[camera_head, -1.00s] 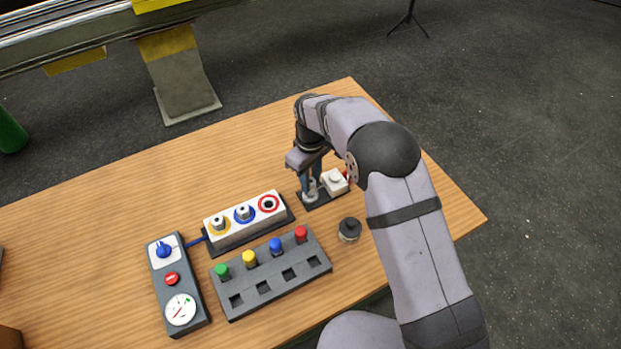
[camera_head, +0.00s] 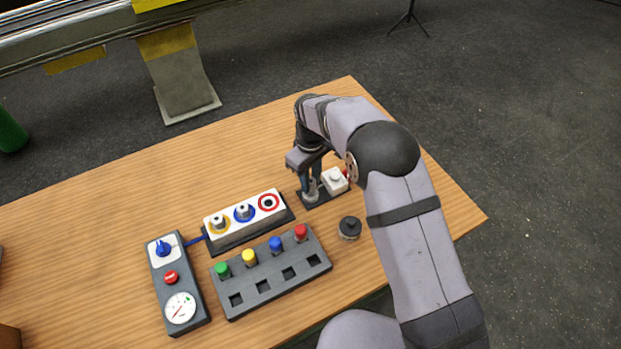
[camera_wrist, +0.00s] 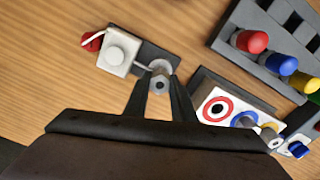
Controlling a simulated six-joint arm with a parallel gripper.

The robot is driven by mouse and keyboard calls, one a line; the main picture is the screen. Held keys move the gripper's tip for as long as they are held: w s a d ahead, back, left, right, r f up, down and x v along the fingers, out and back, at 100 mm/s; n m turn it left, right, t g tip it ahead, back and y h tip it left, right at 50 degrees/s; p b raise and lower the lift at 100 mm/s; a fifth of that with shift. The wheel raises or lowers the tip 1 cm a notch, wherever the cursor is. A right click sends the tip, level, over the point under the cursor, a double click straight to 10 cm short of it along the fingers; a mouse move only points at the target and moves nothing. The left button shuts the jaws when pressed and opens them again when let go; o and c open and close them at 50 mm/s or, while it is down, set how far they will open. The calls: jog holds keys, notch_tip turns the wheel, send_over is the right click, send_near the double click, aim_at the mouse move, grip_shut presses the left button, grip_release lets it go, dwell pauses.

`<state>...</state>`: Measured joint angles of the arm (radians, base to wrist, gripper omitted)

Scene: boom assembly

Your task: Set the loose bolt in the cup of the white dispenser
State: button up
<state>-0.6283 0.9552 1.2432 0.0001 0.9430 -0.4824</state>
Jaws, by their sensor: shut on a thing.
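The white dispenser (camera_head: 335,180) stands on a dark base plate at the right of the table; its white block also shows in the wrist view (camera_wrist: 118,50). Its grey cup (camera_head: 310,196) is on the same plate, left of the block. My gripper (camera_head: 312,186) points down over the cup. In the wrist view my gripper (camera_wrist: 159,88) is shut on the loose bolt (camera_wrist: 159,82), a small grey metal piece with a dark centre. The bolt lines up with the cup (camera_wrist: 160,66); the fingers partly hide the contact, so I cannot tell how deep it sits.
A white block with yellow, blue and red rings (camera_head: 245,217) stands left of the dispenser. A grey rack (camera_head: 270,275) with coloured pegs is in front. A dark round knob-like piece (camera_head: 349,229) stands near the dispenser. A control box (camera_head: 178,285) is at left.

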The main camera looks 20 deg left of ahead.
jog(key=shift+f+b, duration=0.4)
jog(key=shift+f, duration=0.3)
dwell(0.6)
jog(key=shift+r, duration=0.1)
jog(key=o, duration=1.1)
jog(key=shift+r, duration=0.1)
jog(key=shift+r+p, duration=2.5)
jog(key=shift+r, duration=0.9)
